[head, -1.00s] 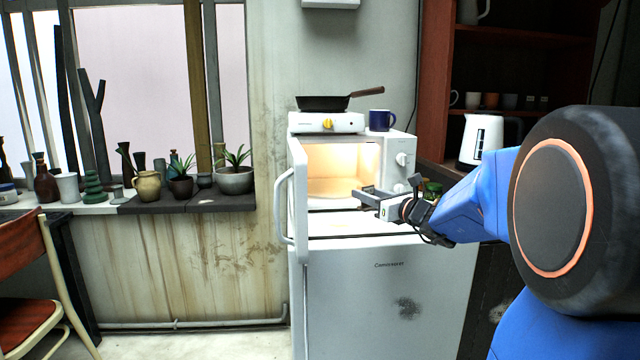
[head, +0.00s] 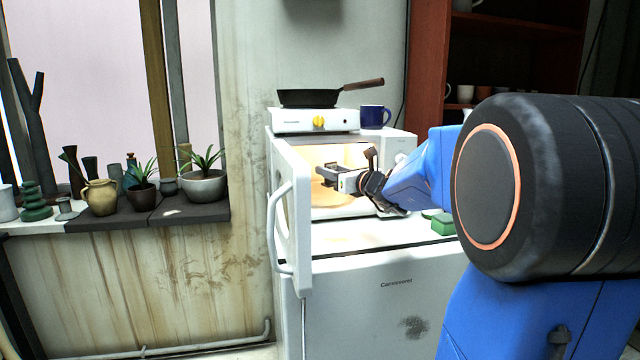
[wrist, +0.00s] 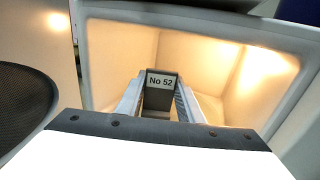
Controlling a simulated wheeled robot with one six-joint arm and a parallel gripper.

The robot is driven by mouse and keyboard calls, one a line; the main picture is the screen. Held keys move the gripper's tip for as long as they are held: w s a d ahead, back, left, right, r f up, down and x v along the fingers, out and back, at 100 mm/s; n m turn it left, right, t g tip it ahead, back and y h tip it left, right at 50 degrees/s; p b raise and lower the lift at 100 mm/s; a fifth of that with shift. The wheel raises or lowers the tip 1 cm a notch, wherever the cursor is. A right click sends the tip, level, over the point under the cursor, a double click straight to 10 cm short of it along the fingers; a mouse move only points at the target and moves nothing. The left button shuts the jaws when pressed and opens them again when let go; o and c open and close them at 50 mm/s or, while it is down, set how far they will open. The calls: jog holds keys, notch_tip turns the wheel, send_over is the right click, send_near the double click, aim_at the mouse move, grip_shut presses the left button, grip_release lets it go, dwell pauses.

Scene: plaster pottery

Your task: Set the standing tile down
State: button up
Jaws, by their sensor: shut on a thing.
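A dark grey tile marked "No 52" (wrist: 161,91) stands upright between the two fingers of my gripper (wrist: 160,98) in the wrist view. My gripper is shut on it. The lit inside of the microwave lies beyond and around the tile in that view. In the head view my gripper (head: 330,177) reaches across the microwave's open mouth. The tile is small and dark at the fingertips there. I cannot tell whether its lower edge touches anything.
The microwave (head: 402,150) stands on a white fridge (head: 375,310), its door (head: 291,220) swung open at the left. A hotplate (head: 290,122) with a black pan (head: 308,98) and a blue mug (head: 374,117) sit on top. A green block (head: 443,225) lies right of the mouth.

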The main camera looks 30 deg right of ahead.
jog(key=w+d, duration=0.3)
jog(key=w, duration=0.8)
jog(key=shift+w+d+f, duration=0.1)
jog(key=shift+w+f, duration=0.05)
jog(key=shift+f, duration=0.95)
jog(key=shift+w+d+f, duration=0.1)
jog(key=shift+w+f, duration=0.1)
jog(key=shift+f, duration=0.95)
jog(key=shift+w+d+f, duration=0.1)
jog(key=shift+w+f, duration=0.05)
jog(key=shift+f, duration=0.95)
jog(key=shift+w+f, duration=0.15)
jog(key=shift+f, duration=0.05)
jog(key=shift+f, duration=0.1)
jog(key=o, duration=1.1)
jog(key=shift+o, duration=0.2)
